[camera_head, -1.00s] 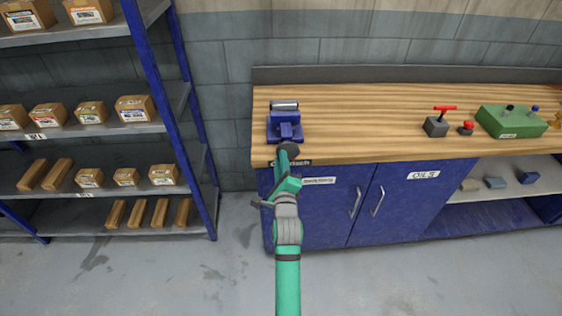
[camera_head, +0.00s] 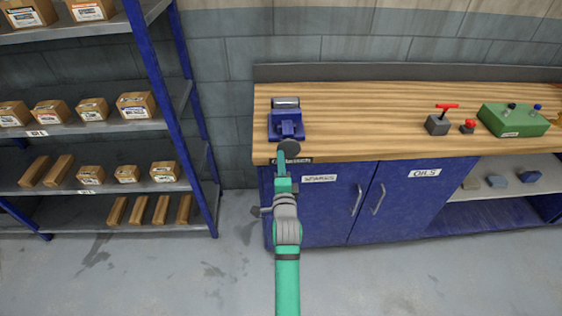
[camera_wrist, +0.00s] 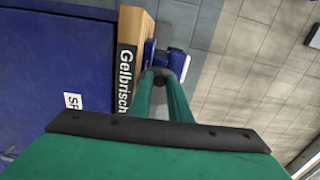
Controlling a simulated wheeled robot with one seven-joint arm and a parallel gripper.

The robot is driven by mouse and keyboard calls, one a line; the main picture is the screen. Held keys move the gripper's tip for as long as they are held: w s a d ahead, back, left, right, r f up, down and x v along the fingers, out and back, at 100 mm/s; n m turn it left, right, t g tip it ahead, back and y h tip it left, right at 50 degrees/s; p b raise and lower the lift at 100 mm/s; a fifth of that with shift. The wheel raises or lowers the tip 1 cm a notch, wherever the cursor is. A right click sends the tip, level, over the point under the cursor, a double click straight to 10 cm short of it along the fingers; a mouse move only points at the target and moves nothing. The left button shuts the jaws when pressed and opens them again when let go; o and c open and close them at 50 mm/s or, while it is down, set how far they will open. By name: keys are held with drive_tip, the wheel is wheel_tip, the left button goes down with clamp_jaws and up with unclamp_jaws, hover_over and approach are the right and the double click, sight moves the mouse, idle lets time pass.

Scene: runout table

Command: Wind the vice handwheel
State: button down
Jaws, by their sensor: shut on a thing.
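The blue vice (camera_head: 286,118) with a grey metal cylinder across its top stands near the left front of the wooden bench top. Its dark round handwheel (camera_head: 289,148) faces the bench's front edge. My gripper (camera_head: 284,168) reaches up to the wheel from below and in front. In the wrist view, the two green fingers of my gripper (camera_wrist: 161,84) close in on a small dark round part of the handwheel (camera_wrist: 159,77). Blue and pale parts of the vice (camera_wrist: 176,63) show just beyond. The fingertip contact is small, and much of the wheel is hidden there.
The wooden bench (camera_head: 370,115) has blue cupboards (camera_head: 330,220) beneath. A grey block with a red T-handle (camera_head: 438,124), a red button (camera_head: 468,126) and a green box (camera_head: 512,120) stand at right. A shelf rack (camera_head: 170,130) stands at left. The mid bench is clear.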

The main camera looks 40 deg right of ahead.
drive_tip(key=shift+s+d+f+n, duration=0.15)
drive_tip(key=shift+f+n, duration=0.1)
drive_tip(key=shift+n, duration=0.05)
drive_tip(key=n, duration=0.3)
drive_tip(key=shift+d+f, duration=0.1)
drive_tip(key=shift+f, duration=0.3)
drive_tip(key=shift+n, duration=0.3)
drive_tip(key=n, duration=0.3)
drive_tip(key=shift+s+d+f, duration=0.15)
drive_tip(key=shift+d+f, duration=0.05)
drive_tip(key=shift+f, duration=0.15)
drive_tip(key=shift+n, duration=0.3)
